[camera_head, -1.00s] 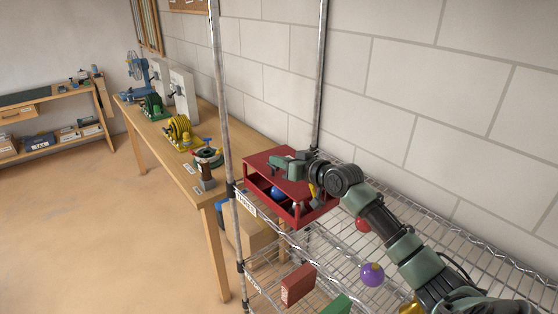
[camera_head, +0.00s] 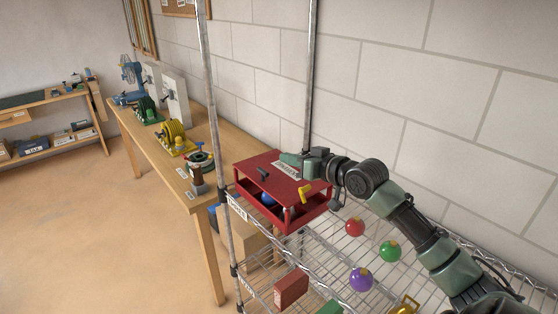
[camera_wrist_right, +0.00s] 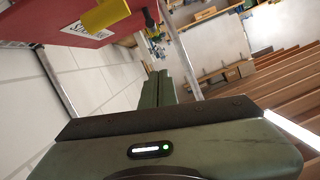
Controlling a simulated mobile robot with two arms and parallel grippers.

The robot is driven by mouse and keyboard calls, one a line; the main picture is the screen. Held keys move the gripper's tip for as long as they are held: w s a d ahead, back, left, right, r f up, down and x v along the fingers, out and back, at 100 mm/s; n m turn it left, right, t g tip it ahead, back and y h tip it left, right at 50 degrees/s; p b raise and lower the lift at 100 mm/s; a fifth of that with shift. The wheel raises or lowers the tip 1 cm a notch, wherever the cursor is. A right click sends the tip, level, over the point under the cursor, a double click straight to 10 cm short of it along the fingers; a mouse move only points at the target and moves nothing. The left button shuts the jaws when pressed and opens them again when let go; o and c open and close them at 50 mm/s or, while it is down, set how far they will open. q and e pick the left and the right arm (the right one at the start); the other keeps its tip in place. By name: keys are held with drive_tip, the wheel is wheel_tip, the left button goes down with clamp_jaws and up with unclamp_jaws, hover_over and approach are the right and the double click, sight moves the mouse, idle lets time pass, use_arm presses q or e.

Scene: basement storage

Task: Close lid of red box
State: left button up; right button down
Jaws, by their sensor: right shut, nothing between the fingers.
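The red box (camera_head: 292,221) stands on the upper wire shelf. Its flat red lid panel (camera_head: 250,167) carries a white label, a small black part and a yellow piece (camera_head: 305,193). A gap shows between panel and lower box at the front, with a blue ball (camera_head: 267,198) inside. My right gripper (camera_head: 288,158) is shut and empty at the panel's back right edge; I cannot tell whether it touches. In the right wrist view its closed fingers (camera_wrist_right: 159,86) point away, and the red panel (camera_wrist_right: 45,22) shows at upper left, beside them. My left gripper is not in view.
A red ball (camera_head: 354,227), a green ball (camera_head: 390,251) and a purple ball (camera_head: 361,279) are right of the box at the wire shelf. A metal post (camera_head: 217,120) rises at the box's left. A wooden workbench (camera_head: 178,165) with tools stands further left. The block wall is behind.

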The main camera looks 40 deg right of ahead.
drive_tip(key=s, duration=0.2)
drive_tip(key=n+h+p, duration=0.2)
drive_tip(key=n+p, duration=0.2)
hover_over(267, 185)
wheel_tip(267, 185, down, 5)
drive_tip(key=shift+w+f, duration=0.1)
drive_tip(key=shift+f, duration=0.4)
drive_tip(key=shift+f, duration=0.1)
idle(0.4)
